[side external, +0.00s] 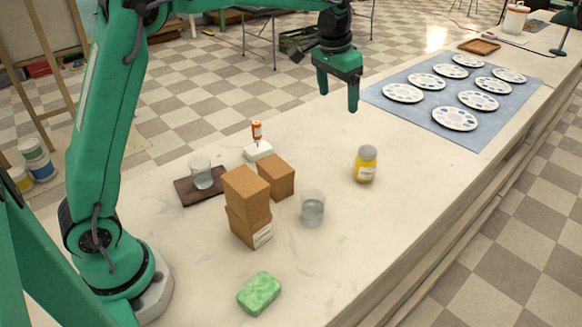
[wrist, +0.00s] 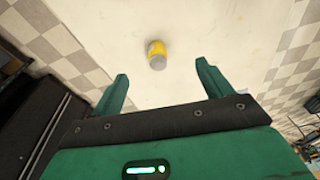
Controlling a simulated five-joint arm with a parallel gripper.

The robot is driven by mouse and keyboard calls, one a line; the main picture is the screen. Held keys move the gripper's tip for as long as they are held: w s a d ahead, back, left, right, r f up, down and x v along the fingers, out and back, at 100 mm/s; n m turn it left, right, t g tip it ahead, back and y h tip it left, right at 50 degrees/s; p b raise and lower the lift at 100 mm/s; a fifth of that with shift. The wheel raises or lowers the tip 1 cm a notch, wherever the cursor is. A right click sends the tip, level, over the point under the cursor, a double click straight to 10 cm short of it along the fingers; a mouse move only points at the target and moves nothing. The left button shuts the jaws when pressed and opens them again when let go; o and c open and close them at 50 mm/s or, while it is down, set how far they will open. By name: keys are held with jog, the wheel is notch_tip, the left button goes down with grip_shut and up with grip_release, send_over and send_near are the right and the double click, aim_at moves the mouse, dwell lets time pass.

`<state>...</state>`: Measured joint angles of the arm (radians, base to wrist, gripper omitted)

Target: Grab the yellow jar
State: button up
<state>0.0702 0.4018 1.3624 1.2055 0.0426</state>
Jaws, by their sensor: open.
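The yellow jar (side external: 366,168) has a grey lid and a pale label and stands upright on the pale countertop, right of centre in the side view. In the wrist view the jar (wrist: 157,52) shows from above, beyond the fingertips and roughly between their lines. My green gripper (side external: 338,92) is in the air above the counter, apart from the jar and farther back in the side view. Its two fingers (wrist: 161,70) are spread with nothing between them.
A glass of water (side external: 312,210) and cardboard boxes (side external: 248,193) stand left of the jar. A green soap or sponge (side external: 259,294) lies in front. A blue mat (side external: 410,108) with several white palettes lies behind. Counter around the jar is clear.

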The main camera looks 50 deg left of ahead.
jog(key=w+d+f+g, duration=0.1)
jog(key=w+d+f, duration=0.1)
jog(key=w+f, duration=0.5)
send_over(366, 161)
jog(key=w+a, duration=0.2)
jog(key=shift+m+g, duration=0.3)
jog(key=shift+g, duration=0.1)
jog(key=f, duration=0.7)
jog(key=shift+s+d+f, duration=0.1)
jog(key=shift+d+f, duration=0.1)
jog(key=shift+f, duration=0.05)
jog(key=shift+w+f, duration=0.2)
jog(key=shift+f, duration=0.3)
jog(key=shift+d+f, duration=0.1)
jog(key=shift+f, duration=3.8)
jog(key=c, duration=1.2)
jog(key=shift+r, duration=0.2)
